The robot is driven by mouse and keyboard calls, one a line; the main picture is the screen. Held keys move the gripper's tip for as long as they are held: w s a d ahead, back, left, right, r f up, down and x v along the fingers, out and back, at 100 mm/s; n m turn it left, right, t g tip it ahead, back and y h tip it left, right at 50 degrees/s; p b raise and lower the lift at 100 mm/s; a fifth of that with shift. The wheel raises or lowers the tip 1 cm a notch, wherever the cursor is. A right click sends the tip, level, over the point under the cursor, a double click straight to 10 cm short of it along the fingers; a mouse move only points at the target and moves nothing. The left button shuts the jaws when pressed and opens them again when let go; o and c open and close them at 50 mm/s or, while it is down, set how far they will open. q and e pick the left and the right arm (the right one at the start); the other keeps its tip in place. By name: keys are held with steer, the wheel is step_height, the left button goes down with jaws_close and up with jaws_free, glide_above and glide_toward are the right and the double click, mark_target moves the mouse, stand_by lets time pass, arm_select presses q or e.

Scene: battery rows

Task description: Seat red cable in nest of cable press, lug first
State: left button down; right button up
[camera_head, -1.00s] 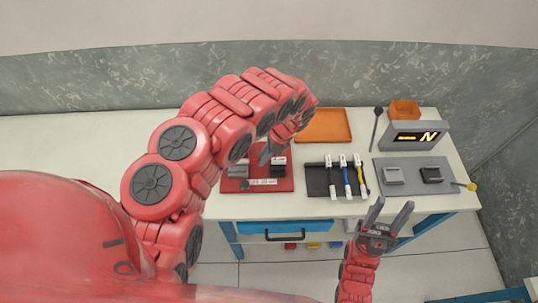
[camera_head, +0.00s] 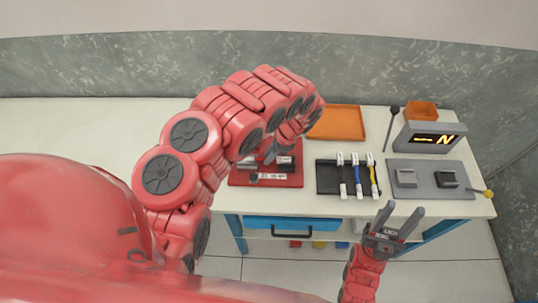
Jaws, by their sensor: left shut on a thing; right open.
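The cable press (camera_head: 284,164) is a dark block with a lighter part on a red base plate (camera_head: 240,180), left of centre on the table. My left gripper (camera_head: 271,157) is shut, pointing down at the press. Its fingers and what they hold are small and partly hidden by my arm, so I cannot make out the red cable or its lug, or whether it touches the nest. My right gripper (camera_head: 393,221) is open and empty, in front of the table's front edge.
A black rack (camera_head: 328,178) holds cables with white ends, including blue and yellow ones. An orange tray (camera_head: 337,122) lies behind it. A grey plate (camera_head: 440,188) with two small blocks and a display unit (camera_head: 430,138) stand at the right. The table's left side is clear.

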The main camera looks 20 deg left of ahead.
arm_select(q)
steer(key=c, duration=0.7)
jaws_free()
steer(key=b+v, duration=0.1)
steer(key=v, duration=0.3)
steer(key=shift+w+d+r+b, duration=0.1)
steer(key=shift+w+r+b, duration=0.05)
steer(key=shift+r+b, duration=0.2)
steer(key=p+v, duration=0.7)
steer(key=v, duration=0.5)
steer(key=shift+d+r+p, duration=0.1)
steer(key=shift+r+p, duration=0.25)
steer(key=shift+p, duration=0.05)
